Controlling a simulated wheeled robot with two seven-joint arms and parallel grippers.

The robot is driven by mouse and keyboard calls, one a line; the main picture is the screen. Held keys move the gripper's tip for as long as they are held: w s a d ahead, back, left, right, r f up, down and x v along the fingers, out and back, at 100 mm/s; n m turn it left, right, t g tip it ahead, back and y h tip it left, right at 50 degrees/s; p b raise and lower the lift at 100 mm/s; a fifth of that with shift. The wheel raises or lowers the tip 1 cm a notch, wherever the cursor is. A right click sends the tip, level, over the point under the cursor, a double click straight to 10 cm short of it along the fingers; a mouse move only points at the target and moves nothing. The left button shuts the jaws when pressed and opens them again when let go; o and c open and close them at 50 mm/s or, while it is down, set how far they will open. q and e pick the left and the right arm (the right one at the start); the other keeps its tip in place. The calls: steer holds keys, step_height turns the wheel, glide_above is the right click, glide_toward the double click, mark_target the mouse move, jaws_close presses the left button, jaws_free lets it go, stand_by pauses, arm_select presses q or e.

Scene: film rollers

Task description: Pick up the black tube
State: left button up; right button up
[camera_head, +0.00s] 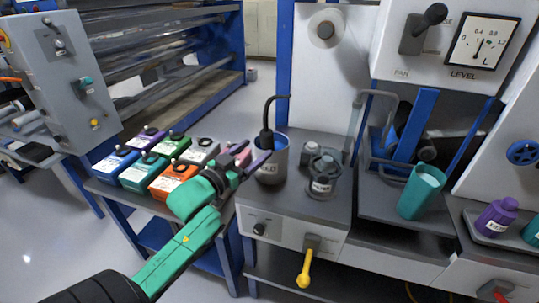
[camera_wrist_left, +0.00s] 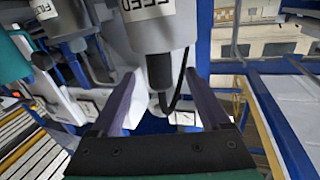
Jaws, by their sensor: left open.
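The black tube (camera_head: 267,125) stands up out of a grey metal cup (camera_head: 270,172) on the grey bench, and its thin upper end bends over to the right. In the left wrist view the tube's thick black part (camera_wrist_left: 160,76) and thin curved hose lie between my left gripper's two purple fingers (camera_wrist_left: 162,95), with gaps on both sides. In the head view my left gripper (camera_head: 252,158) is open beside the cup's left side, its fingers pointing right. It holds nothing. The labelled cup (camera_wrist_left: 148,28) appears upside down in the wrist view. My right gripper is out of view.
Several coloured boxes (camera_head: 160,160) sit on a side table left of the cup. A dark grey labelled device (camera_head: 323,175) stands close to its right. Farther right are a teal cup (camera_head: 420,190) and a purple bottle (camera_head: 496,217). A blue upright (camera_head: 284,55) rises behind.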

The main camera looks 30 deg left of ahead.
arm_select(q)
steer(key=w, duration=0.3)
steer(key=w+p, duration=0.1)
steer(key=w, duration=0.6)
steer(key=shift+d+f, duration=0.35)
steer(key=shift+f, duration=0.05)
steer(key=shift+r, duration=0.1)
jaws_close()
